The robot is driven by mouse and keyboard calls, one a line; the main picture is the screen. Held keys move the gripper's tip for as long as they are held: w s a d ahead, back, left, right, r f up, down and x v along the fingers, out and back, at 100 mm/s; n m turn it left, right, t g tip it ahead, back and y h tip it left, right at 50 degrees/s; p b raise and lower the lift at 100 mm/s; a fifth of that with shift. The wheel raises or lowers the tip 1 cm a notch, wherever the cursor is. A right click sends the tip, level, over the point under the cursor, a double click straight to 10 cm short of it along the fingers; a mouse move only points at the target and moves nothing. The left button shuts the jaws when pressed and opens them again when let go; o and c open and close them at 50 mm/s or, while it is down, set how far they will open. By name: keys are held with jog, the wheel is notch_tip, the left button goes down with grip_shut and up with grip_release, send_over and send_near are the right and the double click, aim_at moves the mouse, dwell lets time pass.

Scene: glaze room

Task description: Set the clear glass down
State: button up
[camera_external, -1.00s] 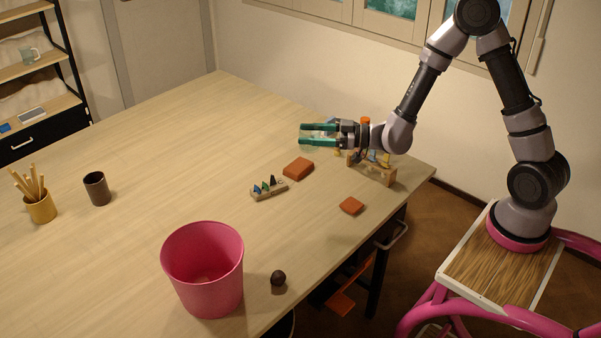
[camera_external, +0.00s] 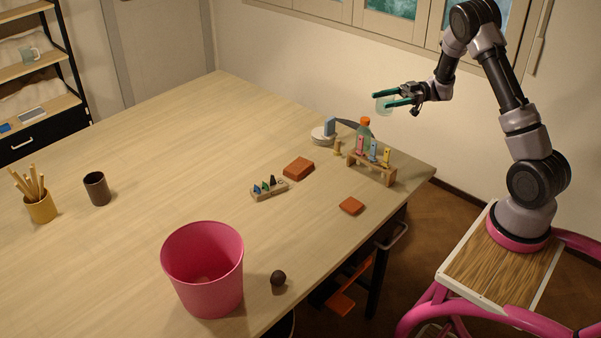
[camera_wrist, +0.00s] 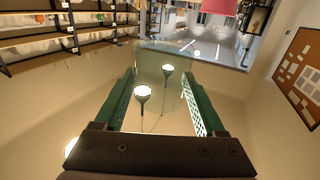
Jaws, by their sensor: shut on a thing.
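The clear glass (camera_external: 384,105) is held between the green fingers of my gripper (camera_external: 387,99), high above the far right part of the table, in front of the pale wall. Its see-through wall (camera_wrist: 162,62) also shows in the wrist view, between the two fingers (camera_wrist: 160,95). The gripper is shut on it. The glass is apart from the table (camera_external: 170,140). Its faint outline makes its exact tilt hard to tell.
Below stand a wooden rack (camera_external: 371,170) with coloured tubes, an orange-capped bottle (camera_external: 364,132) and a white disc-like thing (camera_external: 322,135). Orange blocks (camera_external: 298,169) lie nearby. A pink bin (camera_external: 205,275) stands at the front. The table's left middle is clear.

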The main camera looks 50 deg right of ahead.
jog(key=v, duration=0.5)
notch_tip(320, 180, down, 16)
jog(key=shift+s+a+f, duration=0.1)
jog(key=shift+s+a, duration=0.05)
jog(key=shift+f, duration=2.35)
jog(key=o, duration=1.5)
jog(key=shift+f, duration=0.15)
jog(key=shift+o, duration=0.2)
